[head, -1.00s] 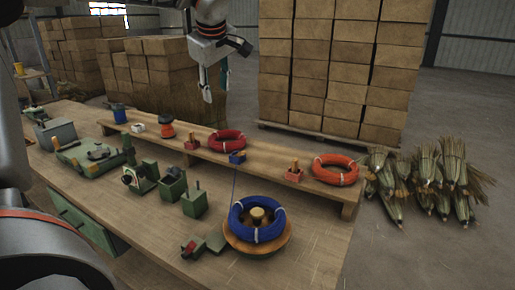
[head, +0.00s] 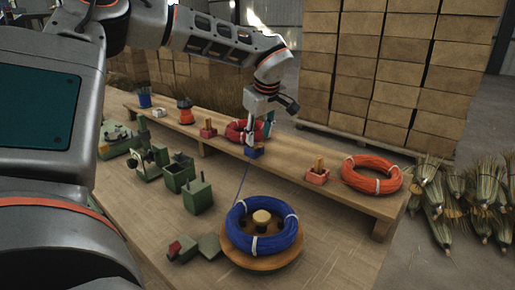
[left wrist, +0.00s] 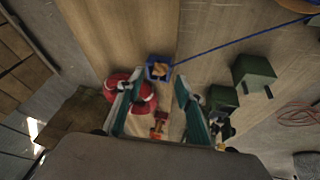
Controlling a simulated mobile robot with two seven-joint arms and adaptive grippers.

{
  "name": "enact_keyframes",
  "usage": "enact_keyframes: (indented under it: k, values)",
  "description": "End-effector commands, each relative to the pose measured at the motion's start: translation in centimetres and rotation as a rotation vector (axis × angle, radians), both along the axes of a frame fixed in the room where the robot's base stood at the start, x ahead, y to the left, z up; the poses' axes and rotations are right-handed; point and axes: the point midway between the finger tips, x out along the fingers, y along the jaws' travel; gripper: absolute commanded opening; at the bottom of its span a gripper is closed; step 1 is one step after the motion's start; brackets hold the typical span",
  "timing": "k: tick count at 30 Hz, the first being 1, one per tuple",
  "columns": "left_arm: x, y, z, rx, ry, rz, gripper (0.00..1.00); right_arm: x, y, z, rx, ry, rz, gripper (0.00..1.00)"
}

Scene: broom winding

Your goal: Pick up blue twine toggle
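The blue twine toggle is a small wooden piece in a blue holder (head: 254,152) at the front edge of the raised shelf. In the left wrist view the wooden toggle (left wrist: 159,69) shows inside the blue holder, with a blue twine line running off to the right. In the head view the twine runs down to a blue coil (head: 262,228) on a round wooden stand. My left gripper (head: 258,139) is just above the blue holder, pointing down. In the left wrist view its teal fingers (left wrist: 157,102) are spread with nothing held between them. My right gripper is out of view.
On the shelf (head: 300,170), a red coil (head: 244,131) lies close behind my left gripper. A red holder (head: 208,130) stands to its left, and an orange coil (head: 371,174) and another holder (head: 318,174) to its right. Green fixtures (head: 180,174) stand on the lower table.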

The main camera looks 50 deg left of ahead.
Motion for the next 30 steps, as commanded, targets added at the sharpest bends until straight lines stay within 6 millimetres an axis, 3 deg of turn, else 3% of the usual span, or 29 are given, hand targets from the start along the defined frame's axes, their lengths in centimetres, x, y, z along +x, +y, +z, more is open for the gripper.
enact_keyframes:
  k: [1, 5, 12, 13, 16, 17, 30]
  values:
    - [0.2, 0.3, -1.2, -0.004, 0.007, 0.002, 0.36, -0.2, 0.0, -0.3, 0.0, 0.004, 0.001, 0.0]
    - [0.6, 0.9, -2.6, -0.003, 0.006, 0.002, 0.36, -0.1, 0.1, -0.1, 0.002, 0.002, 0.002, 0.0]
    - [0.7, 1.0, -2.7, -0.001, 0.001, 0.001, 0.36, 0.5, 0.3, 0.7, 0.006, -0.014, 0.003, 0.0]
    - [0.7, 1.0, -2.7, -0.001, 0.001, 0.0, 0.34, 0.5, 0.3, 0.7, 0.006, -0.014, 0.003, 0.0]
    - [0.7, 1.0, -2.8, -0.001, 0.002, 0.001, 0.08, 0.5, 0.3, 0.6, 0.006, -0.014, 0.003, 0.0]
    - [0.7, 1.0, -2.8, -0.001, 0.002, 0.001, 0.03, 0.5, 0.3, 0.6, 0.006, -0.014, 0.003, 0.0]
    - [0.7, 1.0, -2.5, -0.001, 0.002, 0.001, 0.01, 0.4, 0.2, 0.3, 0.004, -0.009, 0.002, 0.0]
